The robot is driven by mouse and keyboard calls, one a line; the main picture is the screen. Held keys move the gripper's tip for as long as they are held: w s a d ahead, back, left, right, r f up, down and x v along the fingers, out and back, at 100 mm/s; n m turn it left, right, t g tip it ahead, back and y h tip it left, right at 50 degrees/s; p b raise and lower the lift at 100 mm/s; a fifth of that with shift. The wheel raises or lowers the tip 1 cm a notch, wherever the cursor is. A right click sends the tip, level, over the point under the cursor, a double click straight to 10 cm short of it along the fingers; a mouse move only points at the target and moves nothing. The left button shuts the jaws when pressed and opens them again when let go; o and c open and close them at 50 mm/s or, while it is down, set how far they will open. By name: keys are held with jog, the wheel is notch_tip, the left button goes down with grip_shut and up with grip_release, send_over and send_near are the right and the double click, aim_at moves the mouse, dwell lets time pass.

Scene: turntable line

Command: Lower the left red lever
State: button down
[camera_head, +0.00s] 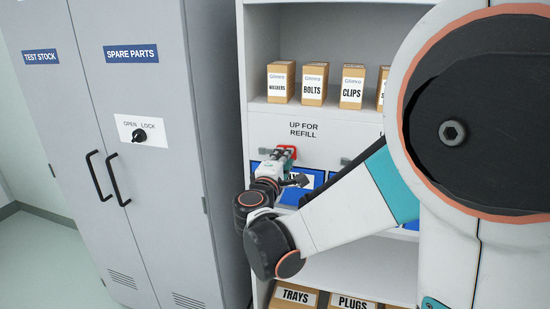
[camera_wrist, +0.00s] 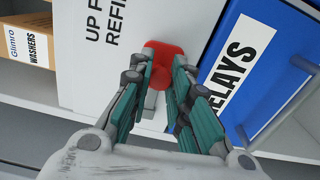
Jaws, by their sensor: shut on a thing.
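The left red lever (camera_head: 288,149) is on the white panel under the words "UP FOR REFILL", in the middle of the head view. In the wrist view the red lever (camera_wrist: 161,50) shows as a rounded red end at the fingertips, with a grey piece below it. My gripper (camera_head: 281,157) reaches the lever from the front; in the wrist view my gripper (camera_wrist: 162,68) has its green-padded fingers on either side of the lever, shut on it. The fingers hide part of the lever and its mount.
A blue bin (camera_wrist: 283,68) labelled "RELAYS" sits close beside the lever. Boxes of washers (camera_head: 281,72), bolts (camera_head: 315,75) and clips (camera_head: 353,79) stand on the shelf above. A grey cabinet (camera_head: 165,210) is at left. My arm hides much of the right side.

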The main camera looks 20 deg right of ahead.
jog(key=shift+f+m, duration=0.3)
jog(key=shift+m, duration=0.1)
jog(key=shift+s+f, duration=0.1)
jog(key=c, duration=1.5)
grip_release()
jog(key=shift+o, duration=0.2)
notch_tip(320, 180, up, 10)
jog(key=shift+r, duration=0.1)
jog(key=shift+c, duration=0.3)
